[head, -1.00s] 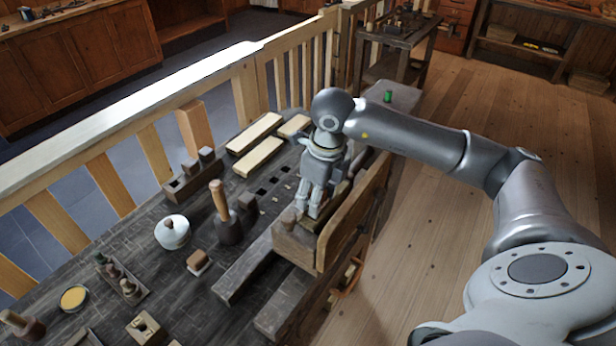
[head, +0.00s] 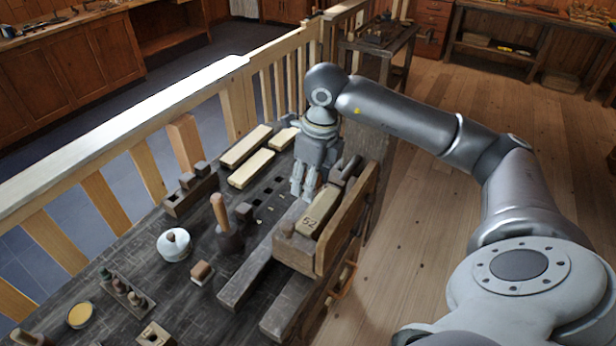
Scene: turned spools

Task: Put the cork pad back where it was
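I cannot make out a cork pad for certain. A small brown block with a pale lower edge (head: 202,272) lies on the dark bench, but I cannot tell whether it is cork. My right gripper (head: 303,192) points down over the bench, just behind the wooden vise (head: 296,248). Its fingers are small and partly overlap, so their gap and anything between them cannot be made out. A pale wood block marked 52 (head: 320,212) sits in the vise, in front of the gripper. My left gripper is out of view.
A mallet (head: 226,235), a white lidded pot (head: 174,245) and a yellow-topped round tin (head: 81,315) stand on the bench. Pale boards (head: 245,147) lie behind. A wooden railing (head: 150,185) runs along the far side.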

